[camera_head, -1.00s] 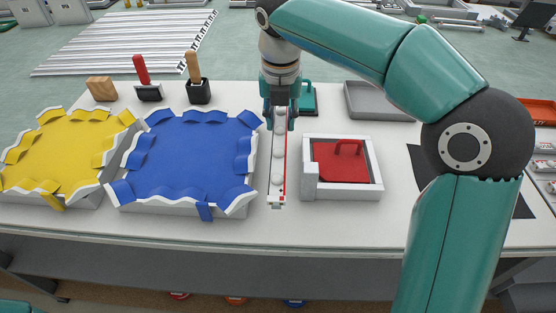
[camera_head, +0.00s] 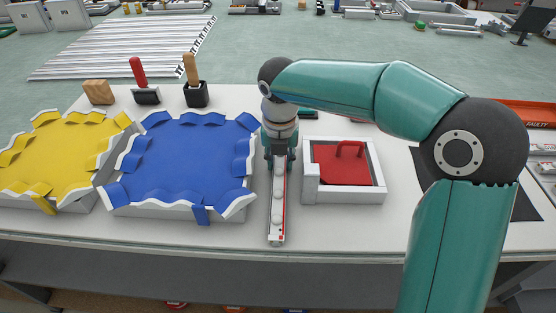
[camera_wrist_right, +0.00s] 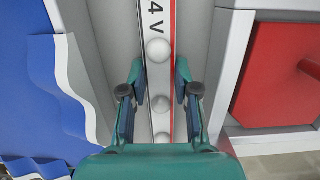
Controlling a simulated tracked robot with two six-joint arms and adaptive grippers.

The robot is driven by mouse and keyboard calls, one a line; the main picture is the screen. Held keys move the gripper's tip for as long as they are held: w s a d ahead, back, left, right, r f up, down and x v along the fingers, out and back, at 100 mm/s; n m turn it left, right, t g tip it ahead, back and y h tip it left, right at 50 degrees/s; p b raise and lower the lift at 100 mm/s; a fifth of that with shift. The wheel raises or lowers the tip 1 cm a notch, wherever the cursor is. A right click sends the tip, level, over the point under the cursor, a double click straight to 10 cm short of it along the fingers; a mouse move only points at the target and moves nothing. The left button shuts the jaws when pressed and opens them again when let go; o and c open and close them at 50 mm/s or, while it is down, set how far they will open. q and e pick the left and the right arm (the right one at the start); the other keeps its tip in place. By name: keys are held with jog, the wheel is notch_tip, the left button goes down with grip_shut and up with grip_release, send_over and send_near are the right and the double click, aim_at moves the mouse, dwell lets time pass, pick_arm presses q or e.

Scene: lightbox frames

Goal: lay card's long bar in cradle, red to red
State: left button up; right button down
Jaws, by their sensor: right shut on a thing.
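My right gripper (camera_head: 279,165) is shut on a long narrow white bar (camera_head: 277,208). In the right wrist view the same bar (camera_wrist_right: 159,80) runs between the two fingers (camera_wrist_right: 159,98). It carries white round domes, a red stripe along its right side and the printed marks "4 V". In the head view its near end points at the table's front edge, with a small red mark there. Whether the bar touches the table is unclear. I cannot make out a cradle or a card for certain. My left gripper is not in view.
A blue-lined tray (camera_head: 226,211) lies left of the bar and a yellow-lined tray (camera_head: 75,203) further left. A white frame with a red panel (camera_head: 345,196) stands close on the right. Two handled tools (camera_head: 196,95) and a wooden block (camera_head: 98,93) stand behind.

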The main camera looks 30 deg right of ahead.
jog(key=c, duration=0.9)
grip_release()
jog(key=shift+f, duration=0.1)
jog(key=shift+o, duration=0.2)
